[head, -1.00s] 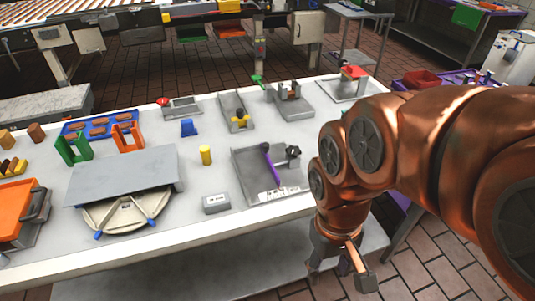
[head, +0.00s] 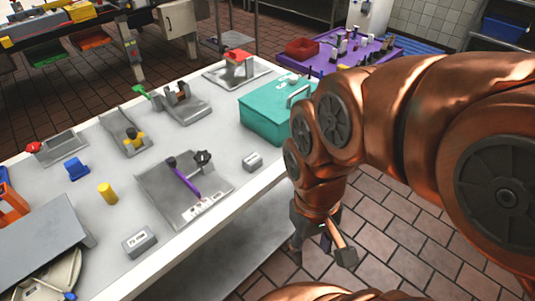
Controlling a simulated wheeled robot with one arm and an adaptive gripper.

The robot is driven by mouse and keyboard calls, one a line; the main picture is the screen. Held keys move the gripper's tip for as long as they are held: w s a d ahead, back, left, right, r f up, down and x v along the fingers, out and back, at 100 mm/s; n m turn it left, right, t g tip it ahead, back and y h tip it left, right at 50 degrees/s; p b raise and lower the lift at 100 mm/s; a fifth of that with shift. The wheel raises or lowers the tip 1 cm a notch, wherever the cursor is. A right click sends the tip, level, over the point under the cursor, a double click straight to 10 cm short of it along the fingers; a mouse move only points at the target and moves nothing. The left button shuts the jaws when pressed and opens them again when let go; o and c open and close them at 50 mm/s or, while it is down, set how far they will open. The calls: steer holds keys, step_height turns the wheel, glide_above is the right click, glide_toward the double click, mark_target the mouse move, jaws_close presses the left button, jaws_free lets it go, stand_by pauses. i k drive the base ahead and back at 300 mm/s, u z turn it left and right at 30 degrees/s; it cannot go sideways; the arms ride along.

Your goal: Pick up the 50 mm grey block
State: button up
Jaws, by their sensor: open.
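Two grey blocks with small dark print lie on the white table. The larger-looking grey block (head: 139,241) is near the front edge at lower left. The other grey block (head: 252,161) is near the front edge further right, in front of the teal box. The print is too small to tell which is the 50 mm one. My gripper (head: 322,245) hangs off the table's front side, over the tiled floor, to the lower right of the second block. It is open and touches neither block. Part of it is hidden by my wrist.
A teal box (head: 268,120) with a handle stands right of the tray (head: 165,205) holding a purple-handled tool. A yellow cylinder (head: 107,193) and blue piece (head: 77,169) stand left. A purple cart (head: 370,48) is behind my arm.

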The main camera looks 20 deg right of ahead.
mark_target(253, 162)
steer(key=z, duration=0.55)
steer(key=k, duration=1.1)
steer(key=u, duration=1.35)
steer(key=i, duration=0.5)
